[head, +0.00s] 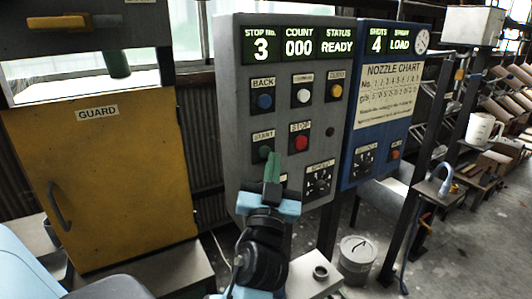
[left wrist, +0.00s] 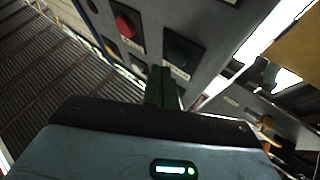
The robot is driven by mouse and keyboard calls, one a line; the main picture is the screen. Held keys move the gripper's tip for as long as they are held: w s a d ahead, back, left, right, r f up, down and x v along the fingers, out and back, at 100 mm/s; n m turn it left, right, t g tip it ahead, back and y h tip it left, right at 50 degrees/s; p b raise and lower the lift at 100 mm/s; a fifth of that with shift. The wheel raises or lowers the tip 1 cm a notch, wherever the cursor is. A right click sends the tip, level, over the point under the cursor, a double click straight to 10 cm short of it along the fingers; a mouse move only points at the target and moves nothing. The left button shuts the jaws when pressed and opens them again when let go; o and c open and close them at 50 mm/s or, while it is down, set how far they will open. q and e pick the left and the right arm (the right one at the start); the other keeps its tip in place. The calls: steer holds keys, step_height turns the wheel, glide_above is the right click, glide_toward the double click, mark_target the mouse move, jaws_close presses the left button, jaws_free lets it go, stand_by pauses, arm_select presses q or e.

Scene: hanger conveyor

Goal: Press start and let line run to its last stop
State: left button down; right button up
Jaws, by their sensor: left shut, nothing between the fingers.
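The grey control panel (head: 228,110) stands in front of me. Its display (head: 290,46) reads stop no. 3, count 000, status READY. The green START button (head: 264,152) is at the panel's lower left, beside the red STOP button (head: 301,143). My left gripper (head: 273,158) is shut and empty, its green fingertips just in front of the START button, partly covering that area. In the left wrist view the green button (left wrist: 184,50) lies beyond the fingertips (left wrist: 162,72); I cannot tell whether they touch. My right gripper is not in view.
A blue panel (head: 384,125) with a nozzle chart, reading shots 4 and LOAD, adjoins on the right. BACK (head: 264,101) and other buttons sit above START. A yellow guard door (head: 110,190) stands at left. A lidded bucket (head: 356,258) is on the floor.

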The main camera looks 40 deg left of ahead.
arm_select(q)
steer(key=shift+a, duration=0.1)
stand_by(0.3)
steer(key=shift+w+a, duration=0.2)
steer(key=shift+a, duration=0.1)
steer(key=shift+a, duration=0.15)
stand_by(0.5)
